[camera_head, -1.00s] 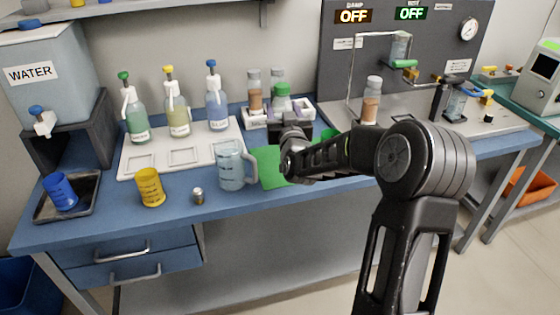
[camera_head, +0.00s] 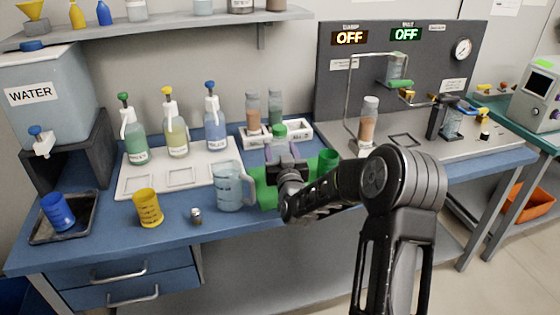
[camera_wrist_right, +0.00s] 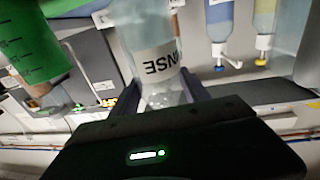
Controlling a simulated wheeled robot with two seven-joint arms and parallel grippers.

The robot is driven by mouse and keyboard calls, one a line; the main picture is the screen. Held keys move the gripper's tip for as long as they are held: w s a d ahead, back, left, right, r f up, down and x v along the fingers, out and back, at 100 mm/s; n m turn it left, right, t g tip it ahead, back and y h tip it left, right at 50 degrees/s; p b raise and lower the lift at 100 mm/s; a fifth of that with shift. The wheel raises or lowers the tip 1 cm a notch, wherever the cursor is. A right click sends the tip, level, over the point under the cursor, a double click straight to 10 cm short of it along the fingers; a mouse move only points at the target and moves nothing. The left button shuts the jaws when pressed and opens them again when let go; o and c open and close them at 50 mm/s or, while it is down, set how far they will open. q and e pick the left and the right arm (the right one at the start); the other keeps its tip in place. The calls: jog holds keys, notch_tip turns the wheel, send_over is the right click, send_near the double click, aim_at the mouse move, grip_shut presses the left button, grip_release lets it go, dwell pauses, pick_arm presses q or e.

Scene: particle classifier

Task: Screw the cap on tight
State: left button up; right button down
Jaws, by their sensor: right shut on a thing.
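A clear bottle with a green cap (camera_head: 280,131) is upright over the green mat (camera_head: 266,194). The cap sits at its top; how tightly it is seated cannot be told. My right gripper (camera_head: 282,160) is shut around the bottle's body, below the cap, and hides much of it. In the right wrist view the bottle (camera_wrist_right: 150,40) is between the two fingers, with its label upside down and its cap out of frame. Whether its base touches the mat is hidden. My left gripper is not in view.
A blue-grey jug (camera_head: 229,190) and small metal piece (camera_head: 196,215) stand left of the mat. A green cup (camera_head: 328,161) stands close right. A white rack (camera_head: 300,133) with bottles is behind. Pump bottles stand on a white tray (camera_head: 135,180).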

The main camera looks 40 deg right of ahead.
jog(key=shift+f, duration=1.85)
jog(key=shift+f, duration=0.15)
jog(key=c, duration=0.5)
grip_release()
jog(key=shift+r, duration=0.25)
jog(key=shift+s+a+f, duration=0.15)
jog(key=shift+s+a, duration=0.05)
jog(key=shift+s, duration=0.15)
jog(key=b+v, duration=0.1)
jog(key=v, duration=1)
jog(key=shift+s+b, duration=0.15)
jog(key=shift+b, duration=0.15)
